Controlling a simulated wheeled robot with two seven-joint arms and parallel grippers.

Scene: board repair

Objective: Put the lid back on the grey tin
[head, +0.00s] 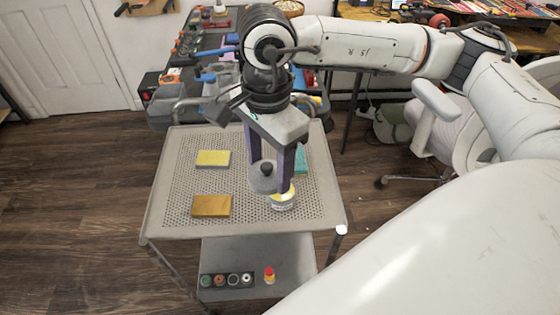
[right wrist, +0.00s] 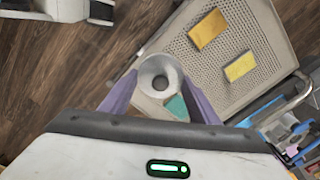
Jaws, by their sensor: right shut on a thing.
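The grey round lid (head: 263,183) with a dark knob is held between the purple fingers of my right gripper (head: 267,177). It also shows in the right wrist view (right wrist: 161,69), between the fingertips. A small round tin (head: 283,204), pale and grey with a yellowish upper part, stands on the perforated table top. The lid is above and slightly left of the tin in the head view, and appears apart from it. The lid and a finger partly cover the tin, so its opening is not clear. My left gripper is not in view.
On the perforated trolley top (head: 180,185) lie a yellow block (head: 213,158), an orange-brown block (head: 211,206) and a teal block (head: 300,162) behind the gripper. The lower shelf (head: 225,255) holds several small jars and a red-capped bottle (head: 269,275). The top's front right is clear.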

